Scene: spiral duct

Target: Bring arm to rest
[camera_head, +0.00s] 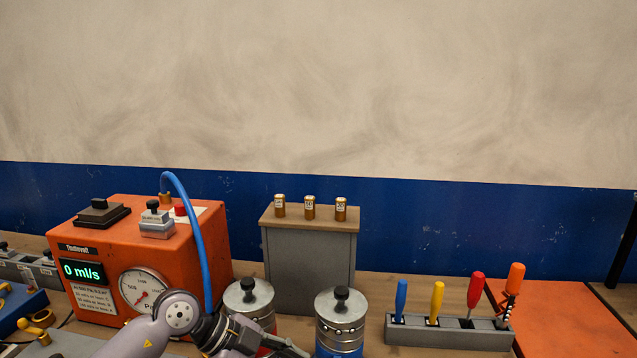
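One of my arms, the left, comes in from the bottom left with a pale grey link. Its dark gripper (275,345) is low in the picture, in front of two metal canisters. The left canister (248,297) has a black knob and is partly hidden by the arm. The right canister (341,306) also has a black knob and stands just right of the gripper. The fingertips are cut off by the bottom edge, so their opening cannot be told. My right gripper is out of view.
An orange box (205,243) with a gauge (143,289), a display reading 0 ml/s and a blue hose (199,238) stands at left. A grey block (310,262) carries three small brass cylinders. A tool rack (450,333) and an orange mat (570,318) are at right.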

